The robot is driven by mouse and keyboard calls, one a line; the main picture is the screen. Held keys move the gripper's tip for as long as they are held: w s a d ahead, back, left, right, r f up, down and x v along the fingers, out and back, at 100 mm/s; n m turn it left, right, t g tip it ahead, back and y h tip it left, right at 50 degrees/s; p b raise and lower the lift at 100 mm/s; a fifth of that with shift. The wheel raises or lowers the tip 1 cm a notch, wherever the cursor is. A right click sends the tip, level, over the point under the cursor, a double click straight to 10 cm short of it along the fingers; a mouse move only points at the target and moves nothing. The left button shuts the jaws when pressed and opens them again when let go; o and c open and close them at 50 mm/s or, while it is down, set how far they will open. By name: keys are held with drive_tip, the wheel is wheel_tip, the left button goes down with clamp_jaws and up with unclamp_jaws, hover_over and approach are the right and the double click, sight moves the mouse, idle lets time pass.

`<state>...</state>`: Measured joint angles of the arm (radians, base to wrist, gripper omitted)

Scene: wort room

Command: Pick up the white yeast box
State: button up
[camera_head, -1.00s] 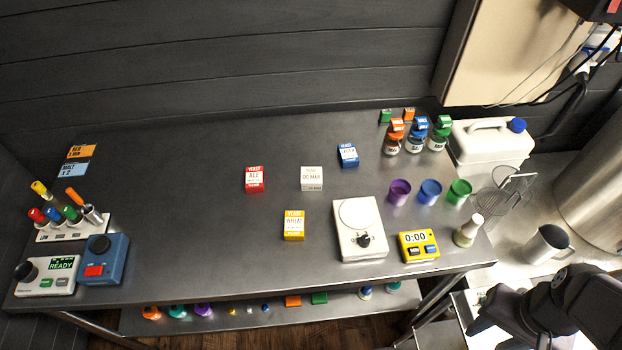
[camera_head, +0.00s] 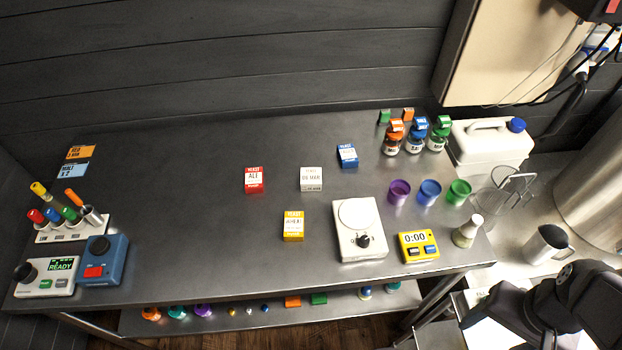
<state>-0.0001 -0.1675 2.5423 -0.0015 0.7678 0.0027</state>
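The white yeast box (camera_head: 312,180) lies on the grey metal table (camera_head: 220,240), near its middle. A red yeast box (camera_head: 254,181) is to its left, a yellow yeast box (camera_head: 293,226) is in front of it, and a blue yeast box (camera_head: 347,156) is behind it to the right. All four stand apart from one another. Part of my dark arm shows at the lower right, well away from the boxes. My gripper's fingers cannot be made out.
A white scale (camera_head: 358,243) and a yellow timer (camera_head: 418,246) stand right of the boxes. Purple, blue and green cups (camera_head: 429,193) and lidded jars (camera_head: 415,140) are farther right. A tube rack (camera_head: 72,227) and two devices fill the left end. The table's centre left is clear.

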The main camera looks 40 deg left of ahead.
wheel_tip(320, 180, up, 4)
drive_tip(key=w+a+f+n+t+y+b, duration=0.1)
drive_tip(key=w+a+n+t+y, duration=0.1)
drive_tip(key=w+a, duration=0.5)
drive_tip(key=w+a+f+n+t+y+b, duration=0.15)
drive_tip(key=w+a, duration=0.25)
drive_tip(key=a, duration=0.6)
wheel_tip(320, 180, up, 2)
drive_tip(key=n+t+y+b, duration=0.3)
drive_tip(key=n+t+y, duration=0.15)
drive_tip(key=t, duration=0.25)
hover_over(311, 182)
drive_tip(key=s+d, duration=0.3)
wheel_tip(311, 182, down, 11)
drive_tip(key=shift+s+f, duration=0.1)
drive_tip(key=shift+s, duration=0.05)
drive_tip(key=shift+f+y, duration=0.3)
drive_tip(key=shift+p+x, duration=1.85)
drive_tip(key=shift+x, duration=1.85)
drive_tip(key=shift+s+a, duration=0.1)
